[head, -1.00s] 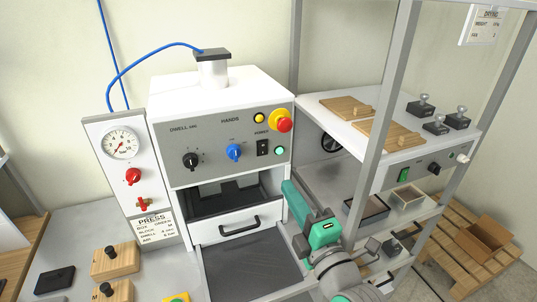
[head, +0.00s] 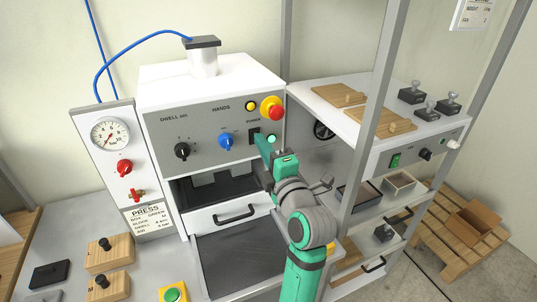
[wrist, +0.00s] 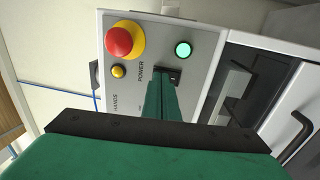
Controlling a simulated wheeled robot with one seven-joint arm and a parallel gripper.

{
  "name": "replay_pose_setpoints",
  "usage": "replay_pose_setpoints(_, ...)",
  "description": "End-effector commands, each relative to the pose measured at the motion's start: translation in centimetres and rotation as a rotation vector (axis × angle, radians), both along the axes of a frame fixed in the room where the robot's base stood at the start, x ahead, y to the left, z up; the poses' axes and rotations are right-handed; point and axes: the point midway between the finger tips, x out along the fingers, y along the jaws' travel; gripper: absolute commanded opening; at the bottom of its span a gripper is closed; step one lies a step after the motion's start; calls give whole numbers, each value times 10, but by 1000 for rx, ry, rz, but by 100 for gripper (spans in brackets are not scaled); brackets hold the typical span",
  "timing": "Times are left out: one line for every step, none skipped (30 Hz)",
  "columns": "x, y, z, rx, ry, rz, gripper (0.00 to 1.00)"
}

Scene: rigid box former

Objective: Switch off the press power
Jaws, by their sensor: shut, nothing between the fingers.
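The press (head: 165,95) stands at the centre of the head view, with a grey control panel (head: 200,143). Its black POWER switch (head: 254,133) sits at the panel's right side, below the red and yellow stop button (head: 271,107). A green lamp (head: 271,138) beside the switch looks lit, also in the wrist view (wrist: 183,49). My gripper (head: 261,143) is shut and empty, its fingertips at the lower part of the switch. In the wrist view the green fingers (wrist: 164,80) partly cover the switch (wrist: 175,76). I cannot tell whether they touch it or which way the rocker sits.
A blue selector knob (head: 225,141) and a black dwell knob (head: 182,150) lie left on the panel. A yellow button (head: 251,106) is above the switch. A shelf post (head: 374,110) stands right of my arm. The press drawer handle (head: 234,213) is below.

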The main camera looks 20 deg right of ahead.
Motion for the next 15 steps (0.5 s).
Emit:
replay_pose_setpoints(4, 1, 1, 0, 0, 1, 0)
replay_pose_setpoints(5, 1, 1, 0, 0, 1, 0)
replay_pose_setpoints(7, 1, 1, 0, 0, 0, 0)
replay_pose_setpoints(7, 1, 1, 0, 0, 0, 0)
replay_pose_setpoints(8, 1, 1, 0, 0, 0, 0)
replay_pose_setpoints(8, 0, 1, 0, 0, 0, 0)
replay_pose_setpoints(9, 0, 1, 0, 0, 0, 0)
replay_pose_setpoints(9, 0, 1, 0, 0, 0, 0)
replay_pose_setpoints(9, 0, 1, 0, 0, -1, 0)
replay_pose_setpoints(9, 0, 1, 0, 0, -1, 0)
replay_pose_setpoints(9, 0, 1, 0, 0, 0, 0)
replay_pose_setpoints(9, 0, 1, 0, 0, -1, 0)
replay_pose_setpoints(8, 0, 1, 0, 0, 0, 0)
replay_pose_setpoints(8, 0, 1, 0, 0, 0, 0)
replay_pose_setpoints(9, 0, 2, 0, 0, -1, 0)
